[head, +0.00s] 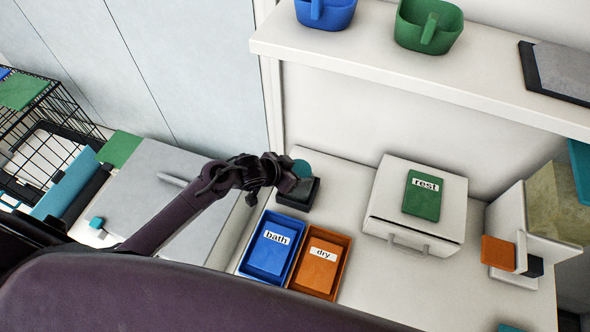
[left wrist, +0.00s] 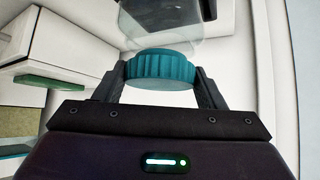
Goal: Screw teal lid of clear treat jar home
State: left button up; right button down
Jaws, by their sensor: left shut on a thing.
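The teal lid (left wrist: 162,69) has a ribbed edge and sits between the two fingers of my left gripper (left wrist: 161,82) in the left wrist view. The gripper is shut on it. The clear jar (left wrist: 160,22) shows beyond the lid, against its far side; whether the threads are engaged cannot be seen. In the head view my left gripper (head: 287,181) is beside a teal round top (head: 301,168), over a dark square holder (head: 300,198) on the counter. The clear jar wall is hard to make out there. My right gripper is not in view.
A blue "bath" tray (head: 252,264) and an orange "dry" tray (head: 341,270) stand just in front of the holder. A white drawer box (head: 385,205) with a green "rest" card is to the right. A shelf (head: 400,72) with blue and green cups runs above.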

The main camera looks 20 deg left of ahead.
pick_arm(q)
jog(key=shift+f+b, duration=0.45)
jog(key=shift+f, duration=0.25)
dwell(0.4)
jog(key=shift+s, duration=0.1)
jog(key=o, duration=1.3)
jog(key=shift+f, duration=0.15)
jog(key=shift+s, duration=0.1)
jog(key=v, duration=0.8)
jog(key=shift+w+b, duration=0.25)
jog(key=shift+b, duration=0.05)
